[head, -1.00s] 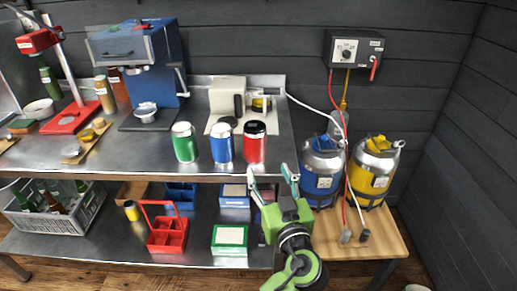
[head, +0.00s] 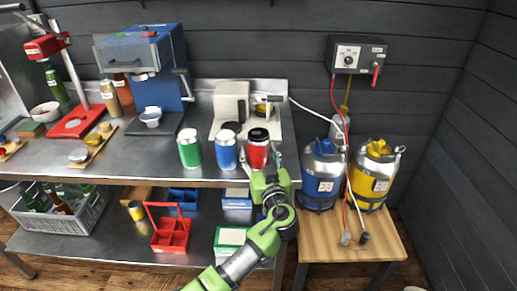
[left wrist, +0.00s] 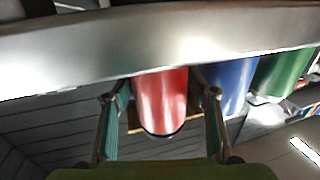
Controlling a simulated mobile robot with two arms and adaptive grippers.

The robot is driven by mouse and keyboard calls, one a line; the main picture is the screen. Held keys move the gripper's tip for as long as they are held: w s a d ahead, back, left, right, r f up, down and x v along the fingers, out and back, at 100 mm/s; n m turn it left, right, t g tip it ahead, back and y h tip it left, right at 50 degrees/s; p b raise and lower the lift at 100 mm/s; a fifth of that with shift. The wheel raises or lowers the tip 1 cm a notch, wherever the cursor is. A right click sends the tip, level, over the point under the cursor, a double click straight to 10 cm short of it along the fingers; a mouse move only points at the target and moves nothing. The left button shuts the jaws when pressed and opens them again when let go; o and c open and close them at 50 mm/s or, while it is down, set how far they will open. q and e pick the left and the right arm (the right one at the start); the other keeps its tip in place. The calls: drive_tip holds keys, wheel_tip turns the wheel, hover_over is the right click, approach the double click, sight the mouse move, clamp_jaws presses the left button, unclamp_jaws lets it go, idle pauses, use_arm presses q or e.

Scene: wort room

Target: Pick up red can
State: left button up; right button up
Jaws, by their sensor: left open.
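The red can (head: 258,152) with a black top stands upright at the front edge of the steel table, rightmost in a row of cans. My left gripper (head: 264,165) is open at the table edge, right in front of the red can and partly covering its lower part. In the left wrist view, which appears upside down, the red can (left wrist: 162,100) shows between the two spread fingers (left wrist: 163,108). I cannot tell whether the fingers touch it. My right gripper is not in view.
A blue can (head: 227,150) stands close beside the red one, and a green can (head: 190,147) stands left of that. The steel table edge (left wrist: 60,50) crosses the left wrist view. A white grinder (head: 231,98) stands behind. Blue (head: 321,178) and yellow (head: 372,180) kegs stand to the right.

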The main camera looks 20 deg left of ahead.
use_arm(q)
drive_tip(key=c, duration=1.2)
drive_tip(key=shift+r, duration=0.1)
drive_tip(key=shift+r, duration=0.1)
